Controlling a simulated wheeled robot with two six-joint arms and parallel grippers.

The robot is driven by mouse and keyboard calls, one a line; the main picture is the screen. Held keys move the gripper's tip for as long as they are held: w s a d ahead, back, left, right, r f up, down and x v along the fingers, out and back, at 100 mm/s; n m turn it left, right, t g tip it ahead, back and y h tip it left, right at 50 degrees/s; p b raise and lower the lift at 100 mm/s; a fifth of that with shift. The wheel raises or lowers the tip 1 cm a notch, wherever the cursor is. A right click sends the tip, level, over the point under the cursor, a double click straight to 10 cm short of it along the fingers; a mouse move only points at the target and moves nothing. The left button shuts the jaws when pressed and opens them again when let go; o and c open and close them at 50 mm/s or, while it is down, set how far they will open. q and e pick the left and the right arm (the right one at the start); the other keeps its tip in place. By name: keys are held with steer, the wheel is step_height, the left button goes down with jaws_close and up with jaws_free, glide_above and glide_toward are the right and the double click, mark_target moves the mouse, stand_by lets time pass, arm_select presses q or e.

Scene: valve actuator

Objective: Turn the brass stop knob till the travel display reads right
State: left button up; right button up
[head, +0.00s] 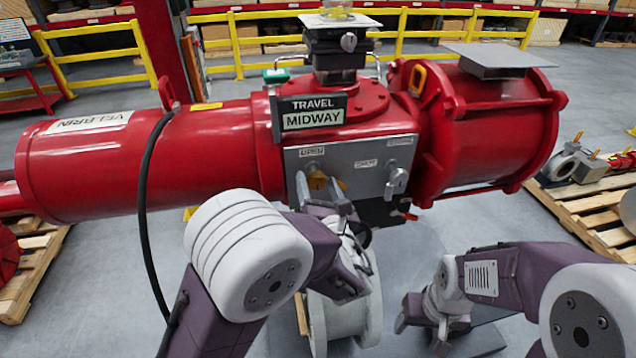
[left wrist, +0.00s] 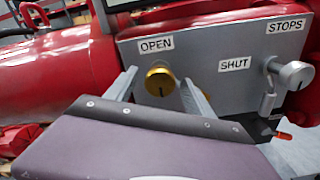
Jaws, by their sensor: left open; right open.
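The brass knob (head: 317,181) sits on a grey panel (head: 350,165) on the red actuator, below the label OPEN. It also shows in the left wrist view (left wrist: 160,83), with a dark slot in its face. The travel display (head: 313,113) reads MIDWAY. My left gripper (head: 322,192) is open at the panel. In the left wrist view its fingers (left wrist: 160,92) stand either side of the brass knob, with a gap visible at the left; contact at the right is unclear. My right gripper (head: 420,337) is open and empty, low at the right, away from the panel.
A steel knob (left wrist: 297,75) is right of the label SHUT, with a small padlock-like piece (left wrist: 268,103) beside it. A black hose (head: 145,200) hangs down at the left. Pallets (head: 590,215) with parts lie at the right. A yellow railing runs behind.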

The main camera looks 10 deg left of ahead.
arm_select(q)
jaws_close()
steer(key=shift+f+n+b, duration=0.1)
steer(key=shift+n+b, duration=0.2)
steer(key=shift+b, duration=0.25)
steer(key=n+b, duration=0.3)
steer(key=b, duration=0.2)
steer(key=n+b, duration=0.3)
steer(key=b, duration=0.2)
steer(key=n+b, duration=0.4)
steer(key=b, duration=0.2)
steer(key=shift+f, duration=0.35)
steer(key=n+b, duration=1)
steer(key=b, duration=0.3)
steer(key=shift+r, duration=0.15)
steer(key=shift+r+n+b, duration=0.2)
steer(key=shift+n+b, duration=1.4)
jaws_free()
